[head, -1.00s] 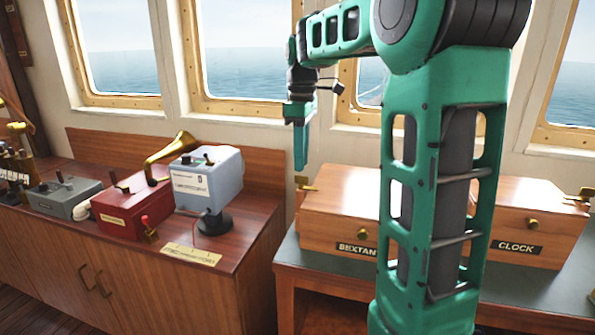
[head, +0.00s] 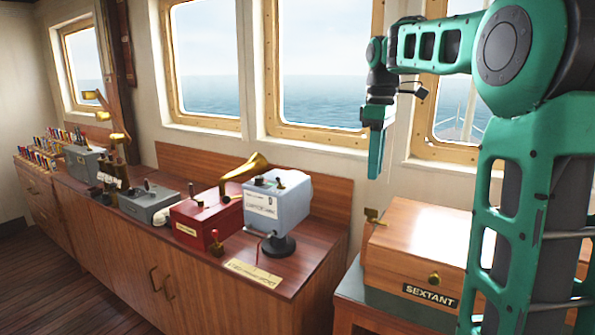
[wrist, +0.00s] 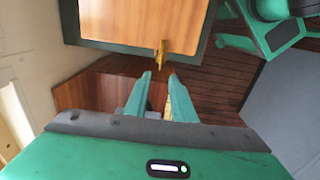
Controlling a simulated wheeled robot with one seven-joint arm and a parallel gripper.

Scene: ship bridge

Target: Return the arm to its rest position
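My green arm stands at the right of the head view, its upper links reaching left in front of the windows. My gripper (head: 376,150) hangs fingers down, above the gap between the long cabinet and the sextant table. In the wrist view, my gripper (wrist: 158,85) shows two green fingers apart with nothing between them. The fingers look clear of all surfaces.
A wooden sextant box (head: 415,248) stands right of my gripper on a dark-topped table (head: 350,285). The cabinet holds a blue-grey device (head: 285,200), a red box (head: 200,222) and a grey box (head: 148,205). The wooden floor (head: 60,265) is clear at left.

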